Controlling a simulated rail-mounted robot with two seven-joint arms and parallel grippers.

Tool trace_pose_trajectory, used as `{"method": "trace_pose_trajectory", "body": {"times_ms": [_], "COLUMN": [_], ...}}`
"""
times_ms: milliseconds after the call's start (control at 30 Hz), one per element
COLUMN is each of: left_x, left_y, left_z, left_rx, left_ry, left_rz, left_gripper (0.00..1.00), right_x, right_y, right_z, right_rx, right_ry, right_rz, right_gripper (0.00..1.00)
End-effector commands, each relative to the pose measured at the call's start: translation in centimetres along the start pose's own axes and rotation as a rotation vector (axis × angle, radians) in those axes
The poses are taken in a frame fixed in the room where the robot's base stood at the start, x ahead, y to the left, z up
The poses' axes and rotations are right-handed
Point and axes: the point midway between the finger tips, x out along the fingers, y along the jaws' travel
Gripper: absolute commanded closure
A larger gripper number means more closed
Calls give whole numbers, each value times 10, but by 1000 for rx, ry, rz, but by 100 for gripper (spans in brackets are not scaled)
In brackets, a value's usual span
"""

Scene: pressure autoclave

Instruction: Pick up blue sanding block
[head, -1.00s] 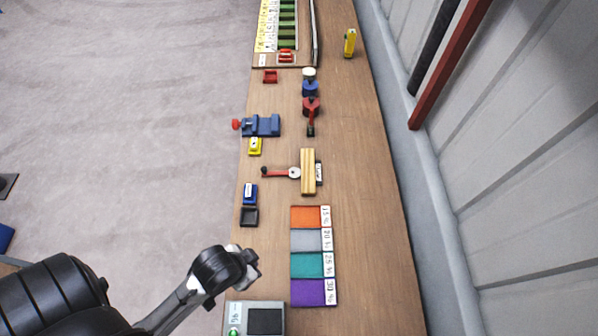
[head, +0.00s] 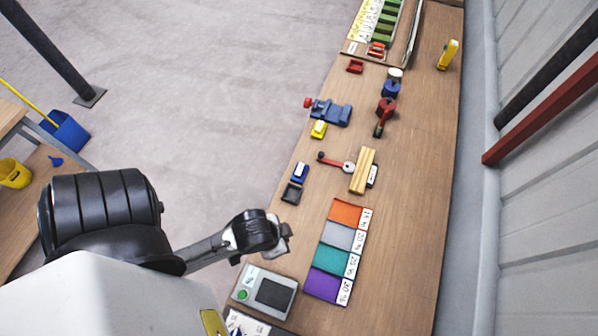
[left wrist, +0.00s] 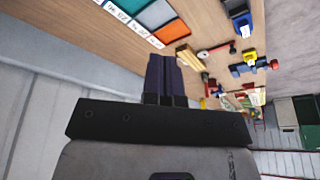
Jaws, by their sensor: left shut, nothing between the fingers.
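The blue sanding block (head: 299,172) is a small blue block with a white label on top. It lies near the left edge of the workbench, beside a small black tray (head: 292,194). It also shows in the left wrist view (left wrist: 243,27), to the right of the fingers. My left gripper (head: 284,240) is above the bench's left edge, nearer to me than the block and apart from it. Its dark fingers (left wrist: 162,76) are shut together and empty in the left wrist view. My right gripper is not in view.
Orange, grey, teal and purple pads (head: 338,249) lie right of the gripper. A scale-like device (head: 264,291) sits below it. A yellow block (head: 319,129), blue vise (head: 331,112), red-handled clamp (head: 337,163) and wooden block (head: 362,171) lie farther along. The bench's right side is mostly clear.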

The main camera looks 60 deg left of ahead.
Motion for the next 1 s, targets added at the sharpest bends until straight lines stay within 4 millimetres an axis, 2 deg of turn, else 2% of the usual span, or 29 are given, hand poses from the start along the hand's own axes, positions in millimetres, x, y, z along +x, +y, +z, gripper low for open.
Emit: {"method": "trace_pose_trajectory", "body": {"times_ms": [67,900,1000], "left_x": [0,0,0], "left_y": [0,-4,-4], "left_z": [0,1,1], "left_rx": [0,13,11], "left_ry": [0,-2,-1], "left_rz": [0,-10,-9], "left_gripper": [96,16,11], "right_x": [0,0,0], "right_y": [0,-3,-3], "right_z": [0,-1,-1], "right_rx": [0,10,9], "right_ry": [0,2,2], "right_rz": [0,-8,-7], "right_gripper": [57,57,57]}}
